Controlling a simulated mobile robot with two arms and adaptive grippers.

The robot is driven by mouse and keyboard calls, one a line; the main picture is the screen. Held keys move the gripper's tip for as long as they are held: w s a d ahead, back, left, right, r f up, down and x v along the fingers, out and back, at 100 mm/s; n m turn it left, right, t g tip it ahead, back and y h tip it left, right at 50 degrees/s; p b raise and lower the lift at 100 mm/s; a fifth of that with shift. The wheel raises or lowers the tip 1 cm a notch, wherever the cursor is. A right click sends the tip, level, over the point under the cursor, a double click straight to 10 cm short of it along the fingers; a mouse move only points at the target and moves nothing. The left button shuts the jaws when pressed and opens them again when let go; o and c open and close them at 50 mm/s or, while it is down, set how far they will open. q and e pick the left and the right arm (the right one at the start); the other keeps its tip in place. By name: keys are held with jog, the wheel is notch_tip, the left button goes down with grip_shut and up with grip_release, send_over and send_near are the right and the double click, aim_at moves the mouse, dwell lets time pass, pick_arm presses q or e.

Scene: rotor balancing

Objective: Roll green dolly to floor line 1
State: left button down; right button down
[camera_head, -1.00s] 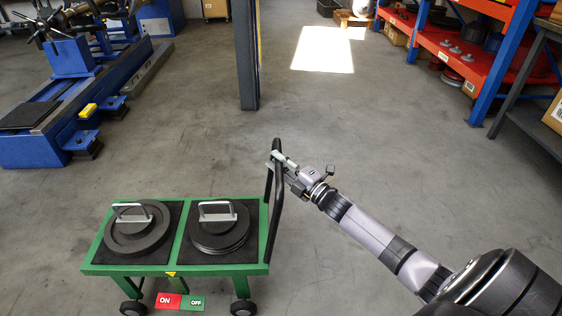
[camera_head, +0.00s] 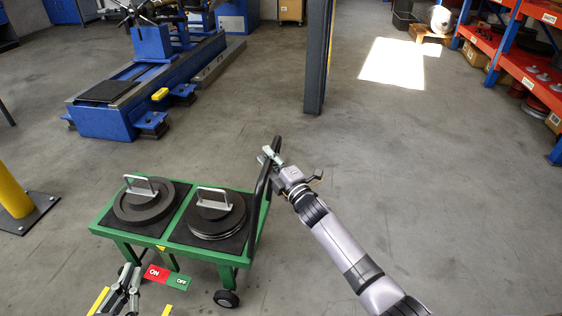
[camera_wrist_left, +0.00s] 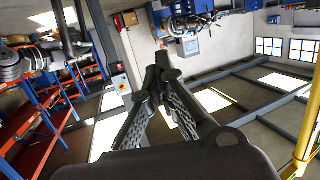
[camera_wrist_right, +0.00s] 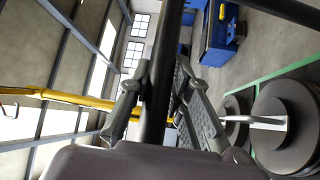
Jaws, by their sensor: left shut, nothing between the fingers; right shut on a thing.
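The green dolly (camera_head: 145,239) stands on the floor at lower left in the head view, with a black upright handle at its right end. It carries two dark round disc stacks, the left stack (camera_head: 144,201) and the right stack (camera_head: 216,214), each with a silver grip. My right gripper (camera_head: 270,155) is shut on the black dolly handle (camera_wrist_right: 157,85); the bar runs between its fingers in the right wrist view. My left gripper (camera_head: 131,276) is shut and empty at the dolly's near side; its fingertips meet in the left wrist view (camera_wrist_left: 163,65). I cannot make out floor line 1.
A red and green ON/OFF plate (camera_head: 167,277) shows before the dolly. A yellow post (camera_head: 12,190) on a dark base stands at left. A blue machine (camera_head: 120,105) is behind the dolly, a dark pillar (camera_head: 317,60) further right. Floor on the right is open up to red shelves (camera_head: 530,75).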

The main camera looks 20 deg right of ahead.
pick_arm(q)
jog(key=shift+w+d+r+t, duration=0.15)
jog(key=shift+r+t, duration=0.15)
jog(key=shift+r, duration=0.25)
pick_arm(e)
jog(key=shift+w+a+f, duration=0.1)
jog(key=shift+a+f, duration=0.1)
jog(key=shift+a, duration=0.25)
jog(key=c, duration=1.4)
grip_release()
jog(key=shift+w+a, duration=0.1)
jog(key=shift+c, duration=0.2)
jog(key=shift+r, duration=0.1)
